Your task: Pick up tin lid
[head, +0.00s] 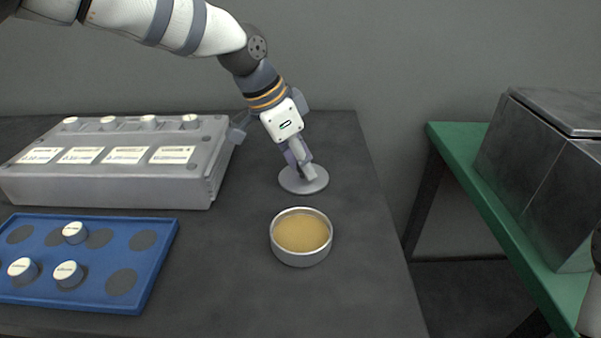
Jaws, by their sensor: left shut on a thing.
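The tin lid (291,184) is a flat grey metal disc behind the open tin, near the right side of the dark table. My left gripper (304,174) reaches down to it from the upper left and is shut on it; the fingers hide the lid's middle. I cannot tell whether the lid still touches the table. The round tin (301,257) stands upright and open just in front of the lid, with tan contents showing.
A grey metal box (110,185) with several knobs and labels stands at the left. In front of it lies a blue tray (150,262) with small white-topped cylinders. A green bench (470,190) bearing a metal case (540,165) stands at the right, past a gap.

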